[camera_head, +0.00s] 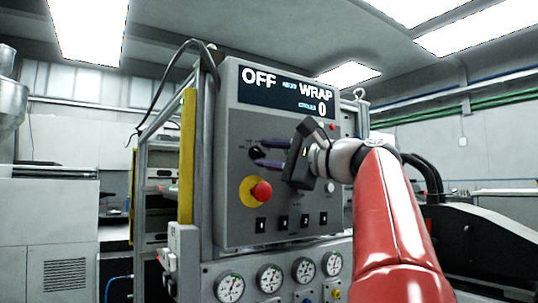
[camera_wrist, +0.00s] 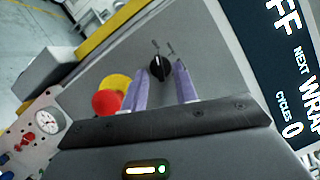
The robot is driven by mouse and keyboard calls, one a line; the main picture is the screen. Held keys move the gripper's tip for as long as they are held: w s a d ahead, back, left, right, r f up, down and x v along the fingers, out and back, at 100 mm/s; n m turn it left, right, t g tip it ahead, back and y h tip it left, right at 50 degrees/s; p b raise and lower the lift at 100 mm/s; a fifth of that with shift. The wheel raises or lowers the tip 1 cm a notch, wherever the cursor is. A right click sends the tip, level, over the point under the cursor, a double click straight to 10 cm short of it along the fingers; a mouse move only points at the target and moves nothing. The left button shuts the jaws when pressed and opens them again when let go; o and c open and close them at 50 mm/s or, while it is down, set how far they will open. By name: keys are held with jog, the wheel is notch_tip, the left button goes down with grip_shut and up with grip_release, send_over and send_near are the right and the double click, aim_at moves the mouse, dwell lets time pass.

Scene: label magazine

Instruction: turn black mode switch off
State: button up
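The black mode switch (camera_head: 255,153) is a round knob on the grey control box, left of my gripper in the head view. In the wrist view the switch (camera_wrist: 159,68) shows a pale pointer line and sits between the two purple fingertips. My gripper (camera_head: 260,151) is open, with one finger above the switch and one below it in the head view. In the wrist view the fingers of my gripper (camera_wrist: 163,66) stand on either side of the knob. I cannot tell whether they touch it. The display (camera_head: 286,92) reads OFF, NEXT WRAP, CYCLES 0.
A red emergency button (camera_head: 261,191) on a yellow disc sits just below the switch, close to the lower finger. Several small black switches (camera_head: 284,222) line the box's lower edge. Gauges (camera_head: 270,278) are below. A yellow post (camera_head: 187,145) stands left of the box.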

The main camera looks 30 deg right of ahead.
jog(key=v, duration=0.7)
jog(key=shift+s+b, duration=0.2)
jog(key=shift+b, duration=0.1)
jog(key=shift+d+f, duration=0.1)
